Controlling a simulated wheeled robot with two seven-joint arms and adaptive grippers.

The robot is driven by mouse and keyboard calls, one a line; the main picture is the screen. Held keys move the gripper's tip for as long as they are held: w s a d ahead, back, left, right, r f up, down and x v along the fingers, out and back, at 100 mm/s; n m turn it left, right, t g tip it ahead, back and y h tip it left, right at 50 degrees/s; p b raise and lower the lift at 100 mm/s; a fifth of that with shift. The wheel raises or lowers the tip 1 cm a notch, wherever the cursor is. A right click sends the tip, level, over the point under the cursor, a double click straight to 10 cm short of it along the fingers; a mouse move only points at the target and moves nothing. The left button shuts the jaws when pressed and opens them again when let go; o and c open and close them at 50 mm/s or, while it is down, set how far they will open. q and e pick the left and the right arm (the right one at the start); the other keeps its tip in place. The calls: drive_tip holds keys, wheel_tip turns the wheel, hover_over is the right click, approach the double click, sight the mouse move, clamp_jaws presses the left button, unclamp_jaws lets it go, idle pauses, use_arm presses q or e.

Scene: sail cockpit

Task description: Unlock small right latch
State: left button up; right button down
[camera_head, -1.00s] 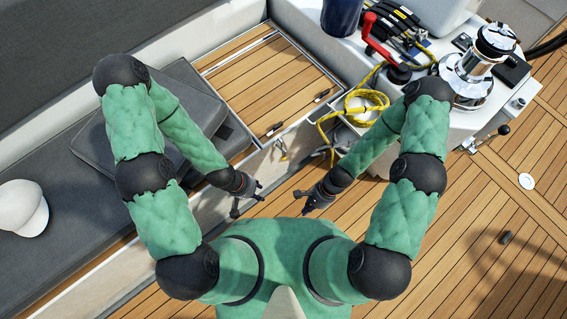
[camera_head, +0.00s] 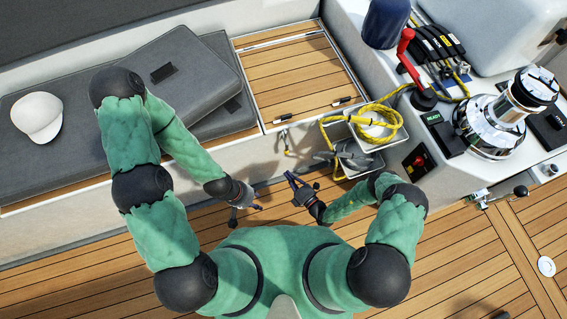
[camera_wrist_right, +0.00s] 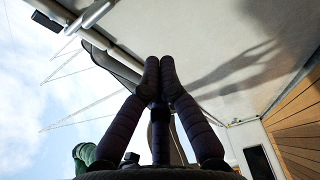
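The small right latch (camera_head: 340,101) is a small dark bar lying across the front edge of the wooden hatch panel. A similar left latch (camera_head: 283,118) lies to its left. My right gripper (camera_head: 290,178) is below and left of the right latch, well apart from it, with fingers pointing up-left. My left gripper (camera_head: 259,202) is lower left, apart from both latches. Its fingers are too small to judge. The latches are not recognisable in the wrist view.
The wooden hatch panel (camera_head: 300,72) is clear on top. A bin with yellow rope (camera_head: 362,122) stands right of the latches. A winch (camera_head: 505,108) and red handle (camera_head: 405,50) are further right. Grey cushions (camera_head: 190,85) and a white cap (camera_head: 37,116) lie left.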

drive_tip(key=w+a+b, duration=0.2)
drive_tip(key=w+b, duration=0.1)
drive_tip(key=w, duration=0.6)
drive_tip(key=shift+b, duration=0.4)
idle(0.4)
